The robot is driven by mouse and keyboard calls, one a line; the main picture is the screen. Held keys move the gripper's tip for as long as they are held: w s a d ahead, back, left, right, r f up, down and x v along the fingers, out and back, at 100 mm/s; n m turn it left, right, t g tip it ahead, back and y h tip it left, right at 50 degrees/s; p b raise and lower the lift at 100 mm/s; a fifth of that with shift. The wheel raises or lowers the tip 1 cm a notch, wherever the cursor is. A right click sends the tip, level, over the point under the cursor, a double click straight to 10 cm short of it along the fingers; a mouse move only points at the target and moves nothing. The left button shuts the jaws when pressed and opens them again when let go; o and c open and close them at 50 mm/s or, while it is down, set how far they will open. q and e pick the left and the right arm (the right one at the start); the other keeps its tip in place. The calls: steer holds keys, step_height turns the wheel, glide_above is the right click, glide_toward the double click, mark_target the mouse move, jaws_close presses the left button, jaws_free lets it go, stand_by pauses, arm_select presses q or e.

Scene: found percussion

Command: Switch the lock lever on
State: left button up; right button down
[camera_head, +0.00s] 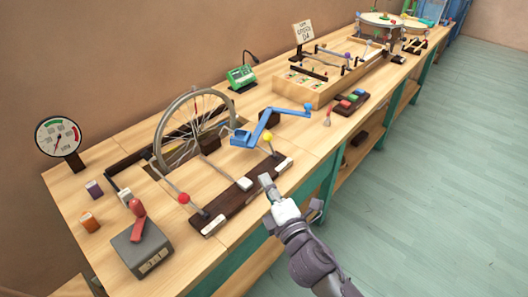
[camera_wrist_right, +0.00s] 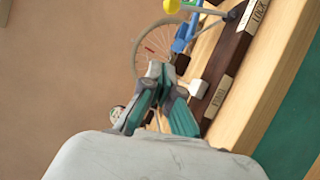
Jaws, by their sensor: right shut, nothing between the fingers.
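The lock lever is a thin metal rod with a yellow ball knob (camera_head: 267,137), pivoted at the right end of a dark base strip (camera_head: 233,203) on the bench. In the right wrist view its yellow knob (camera_wrist_right: 172,6) is at the top edge, near a plate reading LOCK (camera_wrist_right: 257,14). My right gripper (camera_head: 265,180) is shut and empty, at the front edge of the strip and apart from the knob. In the right wrist view its fingers (camera_wrist_right: 167,80) point towards the wheel. My left gripper is not in view.
A red-knobbed lever (camera_head: 184,198) stands at the strip's left end, with a white key (camera_head: 244,184) between. A blue crank (camera_head: 264,128) and spoked wheel (camera_head: 195,128) are behind. A grey box with a red handle (camera_head: 140,245) is front left. Open floor lies right.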

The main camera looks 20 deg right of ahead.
steer(key=w, duration=0.3)
steer(key=w+a, duration=0.1)
steer(key=w, duration=0.2)
steer(key=w+p, duration=0.1)
steer(key=w, duration=0.3)
steer(key=shift+a+r, duration=0.3)
steer(key=shift+r, duration=0.1)
steer(key=shift+w+d+r+p, duration=0.1)
steer(key=shift+w+d+p, duration=0.2)
steer(key=shift+d, duration=0.65)
steer(key=shift+w+d+r+p, duration=0.1)
steer(key=shift+w+d, duration=0.3)
steer(key=shift+d, duration=0.5)
step_height(320, 180, up, 3)
steer(key=m+g+p, duration=0.3)
steer(key=m+p, duration=0.3)
steer(key=p, duration=0.8)
glide_above(272, 147)
steer(key=d, duration=0.3)
steer(key=shift+w+d+f, duration=0.15)
steer(key=shift+w+f, duration=0.1)
steer(key=shift+w, duration=0.25)
steer(key=shift+d, duration=0.1)
steer(key=shift+r, duration=0.1)
